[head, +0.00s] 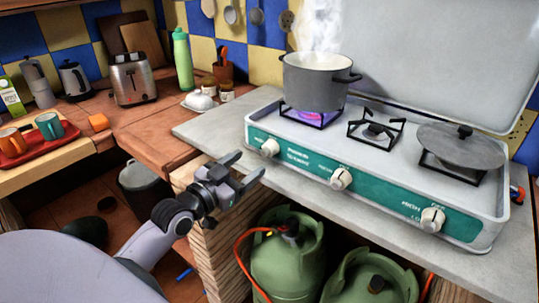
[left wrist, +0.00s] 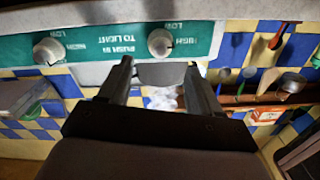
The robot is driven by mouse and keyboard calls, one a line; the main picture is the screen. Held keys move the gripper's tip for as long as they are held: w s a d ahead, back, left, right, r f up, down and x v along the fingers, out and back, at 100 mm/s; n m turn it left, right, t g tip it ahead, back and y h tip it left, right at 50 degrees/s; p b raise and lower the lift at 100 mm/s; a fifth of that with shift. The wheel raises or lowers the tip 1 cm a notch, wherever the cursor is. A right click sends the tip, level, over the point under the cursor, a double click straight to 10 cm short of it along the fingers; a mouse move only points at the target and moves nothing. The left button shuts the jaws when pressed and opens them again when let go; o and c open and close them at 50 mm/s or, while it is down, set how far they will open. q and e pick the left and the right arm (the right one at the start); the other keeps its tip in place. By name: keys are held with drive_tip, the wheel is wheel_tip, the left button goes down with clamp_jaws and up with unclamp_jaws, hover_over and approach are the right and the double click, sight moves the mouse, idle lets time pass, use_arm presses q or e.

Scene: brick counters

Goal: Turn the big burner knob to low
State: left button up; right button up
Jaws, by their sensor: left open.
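The stove (head: 380,200) has a teal front panel with three cream knobs: a left knob (head: 270,147), a middle knob (head: 340,179) and a right knob (head: 432,219). I cannot read which one is marked as the big burner. A purple-blue flame (head: 315,117) burns under the steaming pot (head: 318,80) at the left burner. My left gripper (head: 250,164) is open and empty, just left of and below the left knob, apart from it. In the left wrist view a knob (left wrist: 160,42) lies ahead between the fingertips (left wrist: 160,66); a second knob (left wrist: 48,50) is further left. My right gripper is not in view.
The raised stove lid (head: 440,55) stands behind. Green gas bottles (head: 288,260) with an orange hose sit below the counter. The counter edge (head: 205,130) lies close to my left gripper.

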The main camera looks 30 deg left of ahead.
sight(263, 153)
use_arm(q)
drive_tip(key=shift+w+d, duration=0.15)
drive_tip(key=shift+w, duration=1.55)
drive_tip(key=shift+w+d, duration=0.1)
drive_tip(key=shift+w, duration=1.6)
drive_tip(key=c, duration=1)
